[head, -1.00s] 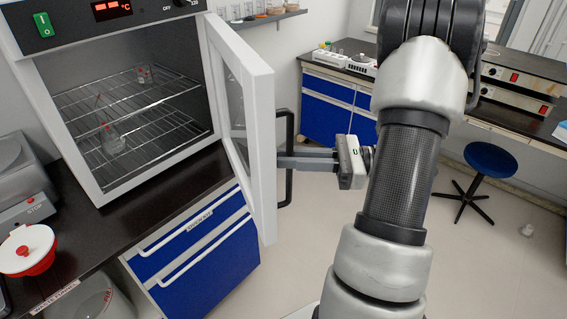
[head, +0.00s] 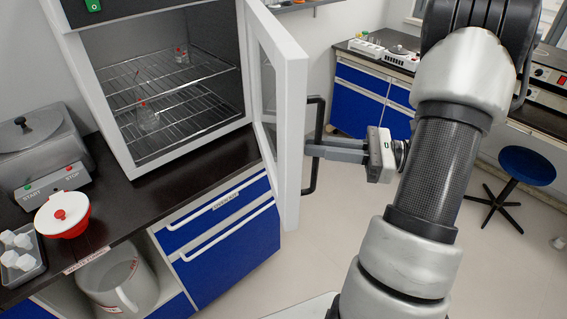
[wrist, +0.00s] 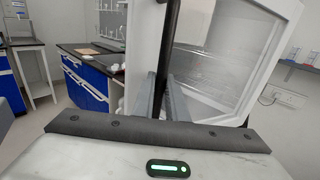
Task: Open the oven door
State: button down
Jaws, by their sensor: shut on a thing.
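The oven (head: 86,60) stands on the dark counter at the left of the head view, with its inside and wire shelves showing. Its white-framed glass door (head: 290,120) is swung wide open, sticking out toward the room. The black bar handle (head: 314,180) is on the door's outer face. My gripper (head: 312,149) reaches it from the right and is shut on it. In the wrist view the handle (wrist: 172,40) runs upright between the two grey fingers, with the door's window (wrist: 225,60) behind.
Small glassware (head: 147,118) stands on the oven's shelves. A red-and-white bowl (head: 63,214), a grey START/STOP device (head: 45,150) and a tray of white pieces (head: 20,258) are on the counter. Blue drawers (head: 220,240) are below the door. A blue stool (head: 526,166) is at right; open floor lies between.

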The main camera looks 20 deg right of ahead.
jog(key=shift+s+f, duration=0.2)
jog(key=shift+s, duration=0.25)
jog(key=c, duration=2.2)
grip_release()
jog(key=o, duration=0.4)
jog(key=shift+s+a+r, duration=0.15)
jog(key=shift+s+r, duration=0.05)
jog(key=shift+s, duration=0.1)
jog(key=shift+o, duration=0.2)
jog(key=shift+w, duration=0.1)
jog(key=s+d, duration=0.5)
jog(key=s, duration=0.6)
jog(key=shift+s+d, duration=0.15)
jog(key=shift+d, duration=0.25)
